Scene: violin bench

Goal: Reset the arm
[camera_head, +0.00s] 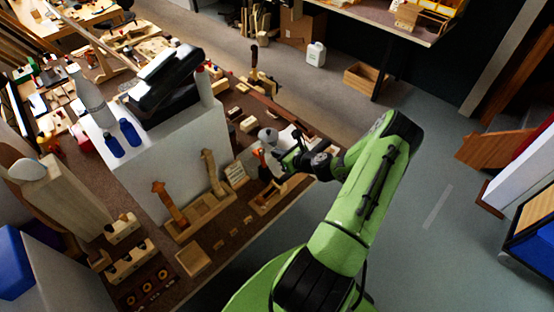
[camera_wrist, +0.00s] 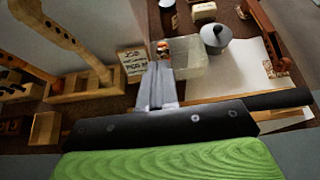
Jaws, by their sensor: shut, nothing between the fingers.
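My green arm reaches from the lower middle of the head view up and then left to the workbench (camera_head: 232,244). My gripper (camera_head: 268,157) is over the bench's right part, near its edge. In the wrist view my gripper (camera_wrist: 158,82) shows with its grey fingers together, shut and with nothing held. The fingertips point toward a translucent tub (camera_wrist: 187,60) and a small printed card (camera_wrist: 133,61). I cannot tell whether the fingers touch anything there.
Carved wooden necks (camera_head: 170,204) stand in a wooden rack left of my gripper. A grey lidded pot (camera_wrist: 215,38) and white sheet (camera_wrist: 247,72) lie close by. A white block (camera_head: 180,150) carries a black case (camera_head: 165,80). Grey floor (camera_head: 440,165) right of the arm is mostly clear.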

